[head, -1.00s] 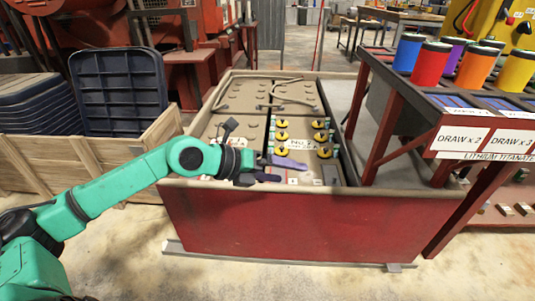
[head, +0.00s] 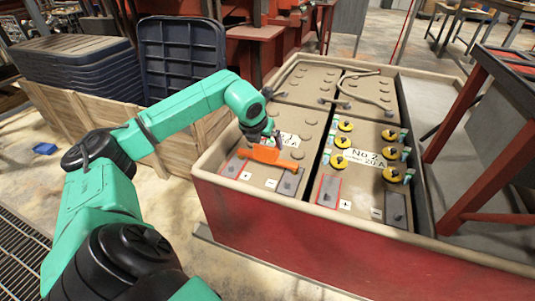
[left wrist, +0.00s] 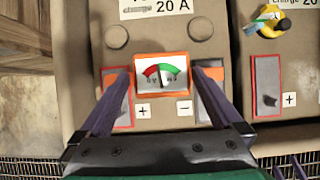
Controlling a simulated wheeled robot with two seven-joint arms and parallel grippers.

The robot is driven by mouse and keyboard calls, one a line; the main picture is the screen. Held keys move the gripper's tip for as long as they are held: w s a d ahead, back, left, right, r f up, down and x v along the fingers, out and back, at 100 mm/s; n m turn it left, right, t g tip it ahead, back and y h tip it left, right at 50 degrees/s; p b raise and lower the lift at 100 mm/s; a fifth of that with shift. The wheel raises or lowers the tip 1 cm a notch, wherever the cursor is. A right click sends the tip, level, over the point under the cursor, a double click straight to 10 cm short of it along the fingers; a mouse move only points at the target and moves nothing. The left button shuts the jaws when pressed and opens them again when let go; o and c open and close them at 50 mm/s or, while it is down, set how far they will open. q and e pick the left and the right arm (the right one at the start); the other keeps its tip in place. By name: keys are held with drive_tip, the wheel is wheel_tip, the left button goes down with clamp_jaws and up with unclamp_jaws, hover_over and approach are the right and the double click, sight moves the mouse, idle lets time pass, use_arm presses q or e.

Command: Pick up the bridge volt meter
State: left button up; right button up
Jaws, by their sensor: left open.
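The bridge volt meter (head: 272,157) is orange and lies across the near end of the left battery (head: 295,115). In the left wrist view the meter (left wrist: 161,72) shows a white dial with red and green bands, and orange parts reach out toward the two grey terminals. My left gripper (head: 266,138) is over the meter. In the left wrist view its purple fingers (left wrist: 160,80) are spread, one on each side of the dial housing. I cannot tell whether they touch it. My right gripper is not in view in the head picture.
The batteries sit in a red tub with a beige rim (head: 330,215). The right battery (head: 365,150) carries several yellow caps. A wooden crate with dark lids (head: 180,58) stands at the left. A red-legged stand (head: 470,165) rises at the right.

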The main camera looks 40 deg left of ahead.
use_arm(q)
drive_tip(key=b+x, duration=0.1)
drive_tip(key=x, duration=0.4)
drive_tip(key=shift+w+f+b, duration=0.2)
drive_tip(key=shift+f+b, duration=0.2)
drive_tip(key=shift+r, duration=0.1)
drive_tip(key=shift+c, duration=0.6)
drive_tip(key=c, duration=1.3)
